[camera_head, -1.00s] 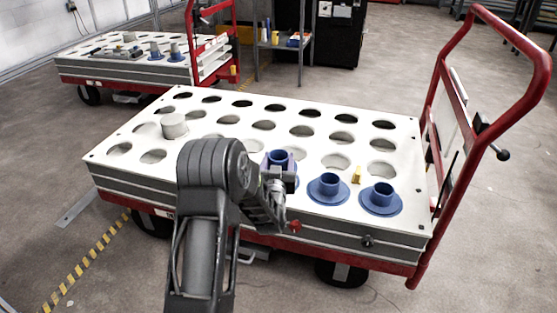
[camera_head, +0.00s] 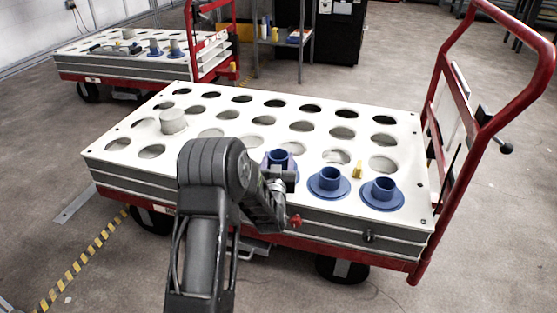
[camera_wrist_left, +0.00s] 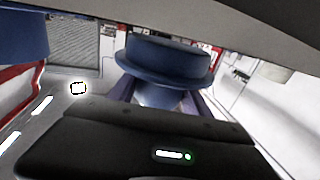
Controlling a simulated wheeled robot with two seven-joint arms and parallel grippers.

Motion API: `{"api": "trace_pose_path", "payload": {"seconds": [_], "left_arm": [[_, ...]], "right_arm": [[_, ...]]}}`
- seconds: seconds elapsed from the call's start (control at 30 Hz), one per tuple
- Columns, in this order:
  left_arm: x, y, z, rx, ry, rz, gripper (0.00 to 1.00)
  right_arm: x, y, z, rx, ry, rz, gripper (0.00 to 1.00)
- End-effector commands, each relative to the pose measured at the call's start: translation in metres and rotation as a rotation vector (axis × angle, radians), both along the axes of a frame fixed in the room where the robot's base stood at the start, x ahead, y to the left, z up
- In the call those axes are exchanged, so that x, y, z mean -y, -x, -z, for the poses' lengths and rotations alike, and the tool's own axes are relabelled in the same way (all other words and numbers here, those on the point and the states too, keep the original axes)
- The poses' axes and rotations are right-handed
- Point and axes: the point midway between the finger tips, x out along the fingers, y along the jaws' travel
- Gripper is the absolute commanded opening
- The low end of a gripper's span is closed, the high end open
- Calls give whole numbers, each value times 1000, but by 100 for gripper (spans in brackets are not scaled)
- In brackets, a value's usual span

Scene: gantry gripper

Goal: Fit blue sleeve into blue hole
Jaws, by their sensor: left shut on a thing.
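My left gripper (camera_head: 279,166) is at the front edge of the near cart's white top, its forearm hiding part of that top. It is shut on a blue sleeve (camera_head: 278,155), a short tube. In the left wrist view the held sleeve (camera_wrist_left: 165,60) shows a wide flange and a narrower body, with purplish fingers beside it. Whether it touches the top or sits in a hole is hidden. Two more blue flanged sleeves (camera_head: 329,183) and (camera_head: 381,193) stand upright to its right. I cannot make out a bare blue hole. My right gripper is not in view.
The white top (camera_head: 215,100) has rows of open round holes. A grey cylinder (camera_head: 173,121) stands at its left and a small yellow piece (camera_head: 357,169) near the blue sleeves. A red handle (camera_head: 452,100) rises at the right end. Another cart (camera_head: 75,65) stands behind.

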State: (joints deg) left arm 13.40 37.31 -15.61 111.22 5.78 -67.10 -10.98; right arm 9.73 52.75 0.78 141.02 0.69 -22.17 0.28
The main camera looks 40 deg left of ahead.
Motion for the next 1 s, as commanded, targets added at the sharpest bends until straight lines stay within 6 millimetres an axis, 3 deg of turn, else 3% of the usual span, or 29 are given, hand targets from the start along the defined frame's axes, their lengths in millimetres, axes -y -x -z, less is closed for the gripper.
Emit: {"api": "trace_pose_path", "payload": {"seconds": [1.0], "left_arm": [[0, 0, 0, 2, -1, 0, 6]], "right_arm": [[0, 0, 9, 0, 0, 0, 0]]}}
